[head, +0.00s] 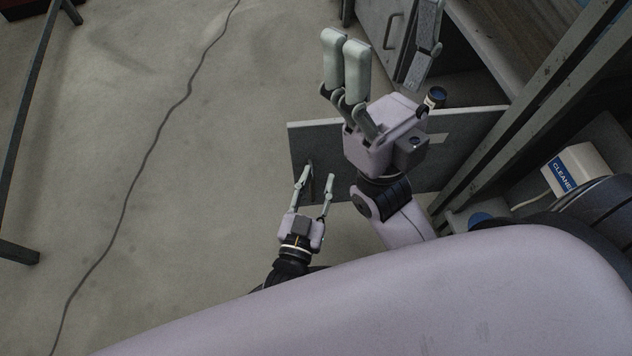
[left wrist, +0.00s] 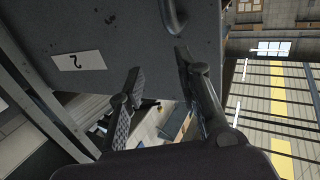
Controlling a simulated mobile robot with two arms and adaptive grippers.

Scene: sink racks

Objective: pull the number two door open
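The number two door (head: 465,150) is a grey panel standing out to the left from the dark frame in the head view. The left wrist view shows its face (left wrist: 110,25) with a white label (left wrist: 79,61) bearing an upside-down 2. Its curved handle (head: 310,178) is near the free edge and also shows in the left wrist view (left wrist: 175,15). My left gripper (head: 316,182) is open at the handle, fingers apart; I cannot tell whether they touch it. My right gripper (head: 385,52) is open, fingers spread, raised nearer the camera and covering part of the door.
A grey cabinet (head: 376,22) with its own handle stands beyond the door. Dark frame posts (head: 540,100) and a white cleaner container (head: 577,168) are on the right.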

